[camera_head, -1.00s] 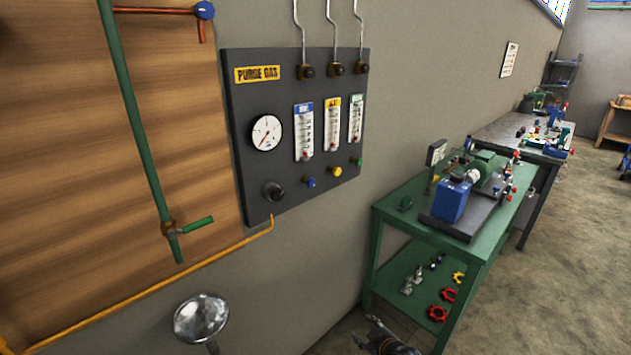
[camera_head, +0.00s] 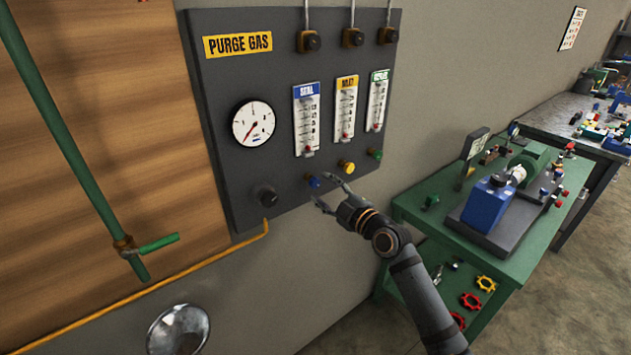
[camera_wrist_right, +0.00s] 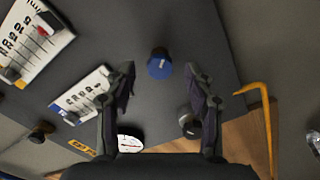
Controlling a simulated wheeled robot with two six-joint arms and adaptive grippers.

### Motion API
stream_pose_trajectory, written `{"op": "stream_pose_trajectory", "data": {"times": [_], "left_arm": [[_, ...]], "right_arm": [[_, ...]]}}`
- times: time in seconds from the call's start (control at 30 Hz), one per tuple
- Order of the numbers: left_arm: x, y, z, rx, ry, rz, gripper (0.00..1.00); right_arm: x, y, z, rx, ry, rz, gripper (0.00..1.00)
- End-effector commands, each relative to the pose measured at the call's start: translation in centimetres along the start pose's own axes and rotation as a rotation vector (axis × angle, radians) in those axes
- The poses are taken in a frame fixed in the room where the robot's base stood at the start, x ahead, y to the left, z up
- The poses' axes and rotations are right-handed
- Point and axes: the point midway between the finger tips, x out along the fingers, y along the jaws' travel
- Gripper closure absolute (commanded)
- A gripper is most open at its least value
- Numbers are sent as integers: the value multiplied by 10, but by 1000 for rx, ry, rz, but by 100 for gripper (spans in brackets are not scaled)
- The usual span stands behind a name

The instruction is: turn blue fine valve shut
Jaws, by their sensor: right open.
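The blue fine valve is a small blue knob (camera_head: 313,181) on the dark purge gas panel (camera_head: 225,75), below the flowmeter with the blue label (camera_head: 306,118). In the right wrist view the blue knob (camera_wrist_right: 160,66) sits at the upper middle, ahead of and between the two fingers. My right gripper (camera_head: 323,193) is open and empty, its fingertips close to the blue knob. It also shows in the right wrist view (camera_wrist_right: 160,82), with its fingers spread on either side. I cannot tell if a fingertip touches the panel. My left gripper is not in view.
A yellow knob (camera_head: 347,167) and a green knob (camera_head: 376,154) sit to the right of the blue one. A black knob (camera_head: 267,195) is lower left, under the gauge (camera_head: 254,124). A green bench (camera_head: 420,205) with a pump stands at right.

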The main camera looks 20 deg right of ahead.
Motion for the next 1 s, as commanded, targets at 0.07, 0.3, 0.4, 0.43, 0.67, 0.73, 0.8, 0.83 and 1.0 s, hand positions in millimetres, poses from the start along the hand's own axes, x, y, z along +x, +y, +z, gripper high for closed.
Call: {"op": "stream_pose_trajectory", "data": {"times": [0.07,0.3,0.4,0.43,0.67,0.73,0.8,0.83,1.0], "left_arm": [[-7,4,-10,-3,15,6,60],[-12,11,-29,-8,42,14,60],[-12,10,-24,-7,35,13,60],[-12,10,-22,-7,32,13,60],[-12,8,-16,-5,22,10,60],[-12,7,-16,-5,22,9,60],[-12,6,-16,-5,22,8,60],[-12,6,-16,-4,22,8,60],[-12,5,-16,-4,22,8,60]], "right_arm": [[17,3,-2,5,0,1,46],[43,0,0,0,-2,-2,46],[45,0,0,-1,-1,-2,46],[46,0,0,-2,-1,-1,46],[45,0,1,-2,-2,-1,57],[45,0,1,-1,-2,-1,67],[45,0,1,-1,-2,-1,76],[45,0,1,-1,-2,-1,80],[45,0,1,-1,-2,-2,100]]}}
